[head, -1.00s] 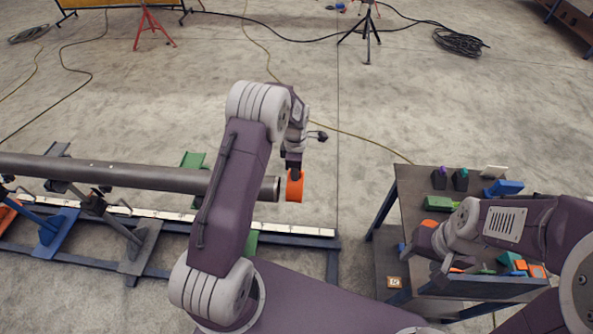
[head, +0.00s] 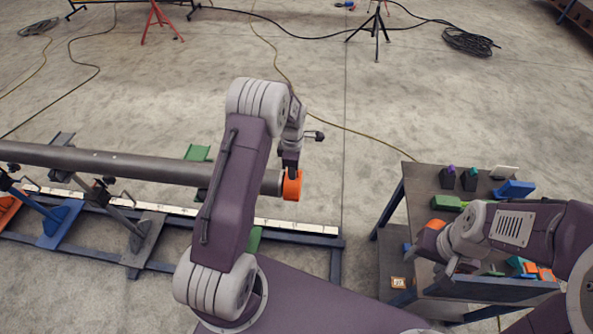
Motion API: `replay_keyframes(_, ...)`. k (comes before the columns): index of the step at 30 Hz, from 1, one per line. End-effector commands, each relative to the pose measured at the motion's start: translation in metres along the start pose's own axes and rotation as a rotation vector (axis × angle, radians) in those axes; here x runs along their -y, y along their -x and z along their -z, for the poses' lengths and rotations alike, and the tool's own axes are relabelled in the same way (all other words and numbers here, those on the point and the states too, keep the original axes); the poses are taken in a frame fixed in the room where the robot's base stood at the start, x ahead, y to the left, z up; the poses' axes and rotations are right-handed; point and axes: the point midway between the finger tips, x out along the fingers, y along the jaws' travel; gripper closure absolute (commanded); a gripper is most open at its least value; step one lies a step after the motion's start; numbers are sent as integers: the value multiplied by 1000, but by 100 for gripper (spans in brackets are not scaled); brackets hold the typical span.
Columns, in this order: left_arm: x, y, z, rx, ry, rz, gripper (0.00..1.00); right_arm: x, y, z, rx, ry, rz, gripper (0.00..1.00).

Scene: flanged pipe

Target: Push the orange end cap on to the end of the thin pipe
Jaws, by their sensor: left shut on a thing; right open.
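The thin pipe (head: 120,165) is a long grey tube lying across the left of the head view on stands. Its right end is beside the orange end cap (head: 292,187). My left gripper (head: 290,168) is shut on the cap from above. The cap meets the pipe's end with no gap that I can see; how far it sits over the end I cannot tell. My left arm hides part of the pipe.
The pipe rests on a dark rail frame (head: 310,239) with blue, grey and green stands. A dark cart (head: 425,183) at the right carries several blue, green and orange items. Cables, a red stand (head: 158,22) and a black tripod (head: 377,35) are on the floor behind.

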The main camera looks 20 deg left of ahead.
Motion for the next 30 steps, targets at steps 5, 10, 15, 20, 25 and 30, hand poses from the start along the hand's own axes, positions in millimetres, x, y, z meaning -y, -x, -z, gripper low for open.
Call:
replay_keyframes(5, 0, 1, -1, 0, -1, 0, 100, 0, 2, 0, 0, 0, 0, 46)
replay_keyframes(10, 0, 1, -1, 0, -1, -1, 100, 0, 1, 0, 0, 0, 0, 46)
replay_keyframes(15, 0, 1, 1, 0, 0, 0, 100, 0, 2, 0, 0, 0, 0, 46)
replay_keyframes(20, 0, 1, 4, 0, 0, 0, 100, 0, 2, 0, 0, 0, 0, 46)
replay_keyframes(25, 0, 1, 9, 0, 0, 0, 100, 0, 2, 0, 0, 0, 0, 46)
replay_keyframes(30, 0, 1, 13, 0, 0, 0, 100, 0, 2, 0, 0, 0, 0, 46)
